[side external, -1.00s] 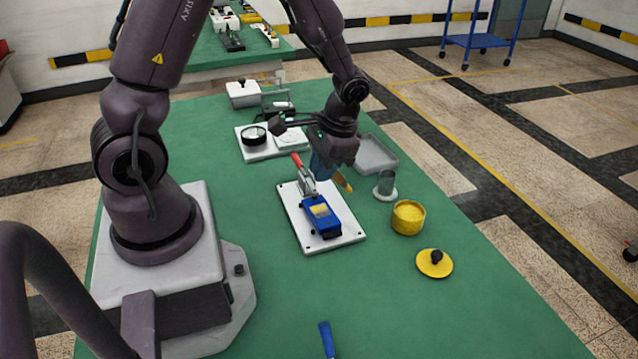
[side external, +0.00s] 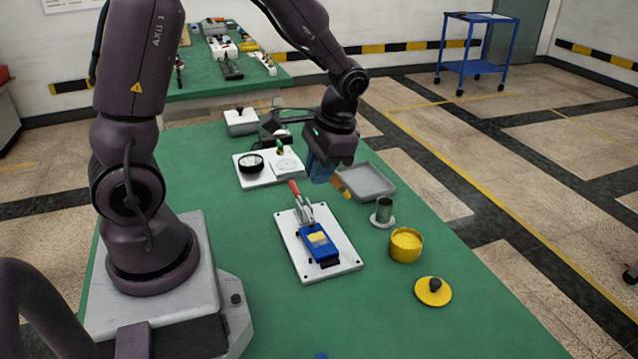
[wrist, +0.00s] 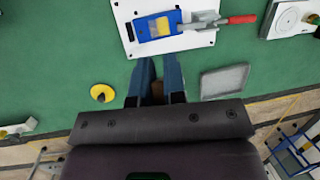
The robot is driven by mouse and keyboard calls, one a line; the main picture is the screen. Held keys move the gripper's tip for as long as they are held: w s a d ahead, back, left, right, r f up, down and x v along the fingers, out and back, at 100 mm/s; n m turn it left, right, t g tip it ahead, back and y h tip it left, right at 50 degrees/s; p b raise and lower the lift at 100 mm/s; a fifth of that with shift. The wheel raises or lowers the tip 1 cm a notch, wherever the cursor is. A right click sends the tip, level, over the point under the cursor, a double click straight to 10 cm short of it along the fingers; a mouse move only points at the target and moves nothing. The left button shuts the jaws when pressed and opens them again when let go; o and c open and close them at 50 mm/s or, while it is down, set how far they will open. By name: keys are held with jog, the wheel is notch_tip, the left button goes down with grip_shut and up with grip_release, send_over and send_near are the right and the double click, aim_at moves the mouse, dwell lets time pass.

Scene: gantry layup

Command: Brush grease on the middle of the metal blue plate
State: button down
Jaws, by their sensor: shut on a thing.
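The blue metal plate (side external: 319,241) is clamped on a white base board (side external: 335,262) by a red-handled toggle clamp (side external: 302,205). A pale yellow patch lies on the plate's middle, and it also shows in the wrist view (wrist: 161,26). My gripper (side external: 331,180) has blue fingers and is shut on a yellow-tipped thing, seemingly the brush (side external: 342,189). It is held above the table, beyond the board's far right edge and apart from the plate. In the wrist view, the fingers (wrist: 156,85) mostly hide the held thing.
A yellow tub (side external: 405,248) of yellow grease stands right of the board, with its yellow lid (side external: 433,292) nearer. A dark cylinder (side external: 383,211) on a pale disc and a grey tray (side external: 367,182) stand behind. A dial device (side external: 285,166) is at back left.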

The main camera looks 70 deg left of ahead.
jog(key=shift+r, duration=0.1)
dwell(0.3)
jog(key=shift+s+d+r+g, duration=0.1)
jog(key=shift+r+g, duration=0.65)
jog(key=shift+r, duration=0.2)
jog(key=shift+s+d+r+g, duration=0.1)
jog(key=shift+r+g, duration=0.65)
jog(key=shift+r, duration=0.2)
jog(key=shift+f, duration=2.35)
